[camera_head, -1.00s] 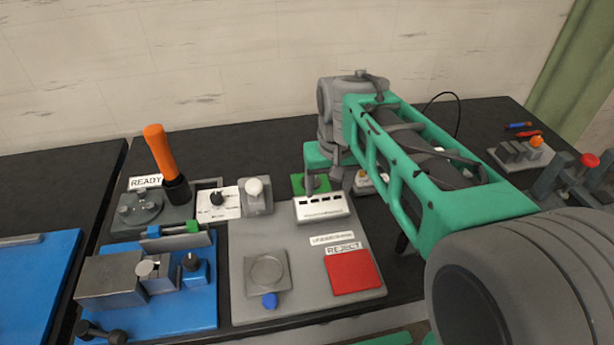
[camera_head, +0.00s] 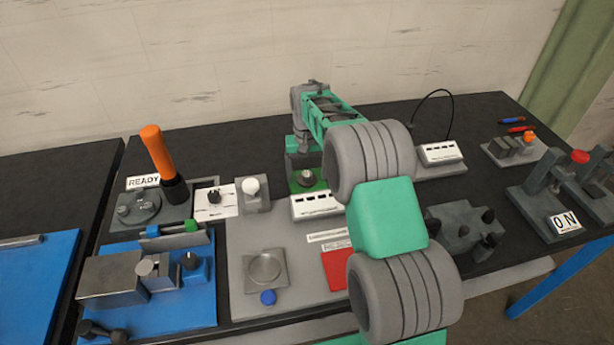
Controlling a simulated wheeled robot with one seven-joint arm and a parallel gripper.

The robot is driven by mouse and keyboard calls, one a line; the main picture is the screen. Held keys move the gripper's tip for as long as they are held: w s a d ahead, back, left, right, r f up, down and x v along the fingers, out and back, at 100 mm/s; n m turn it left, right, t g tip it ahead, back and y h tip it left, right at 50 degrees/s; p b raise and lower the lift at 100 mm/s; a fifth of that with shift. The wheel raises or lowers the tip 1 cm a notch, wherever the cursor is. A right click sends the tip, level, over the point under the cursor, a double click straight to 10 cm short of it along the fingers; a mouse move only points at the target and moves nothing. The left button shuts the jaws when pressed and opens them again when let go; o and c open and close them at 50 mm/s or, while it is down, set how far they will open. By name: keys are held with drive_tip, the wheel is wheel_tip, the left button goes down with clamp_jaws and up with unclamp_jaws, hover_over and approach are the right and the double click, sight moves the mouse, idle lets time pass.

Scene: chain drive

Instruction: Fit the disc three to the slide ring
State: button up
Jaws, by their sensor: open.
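My gripper (camera_head: 306,168) is small in the head view, at the back of the grey board, pointing down over a green pad (camera_head: 296,188). It is open, its fingers partly blurred into the background. A small round grey piece (camera_head: 306,179) sits on the green pad, between or just below the fingers; I cannot tell whether they touch it. A shallow round grey dish in a square plate (camera_head: 264,268) lies at the front of the board, with a blue knob before it. No label shows which piece is disc three or the slide ring.
A white slotted box (camera_head: 317,207) stands just in front of the green pad. My arm partly covers the red reject square (camera_head: 335,270). A dark fixture (camera_head: 465,230) stands at right. An orange handle (camera_head: 160,152) rises at left, behind the blue fixture (camera_head: 200,305).

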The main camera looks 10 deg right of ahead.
drive_tip(key=c, duration=1.6)
drive_tip(key=shift+c, duration=0.7)
drive_tip(key=shift+r, duration=0.1)
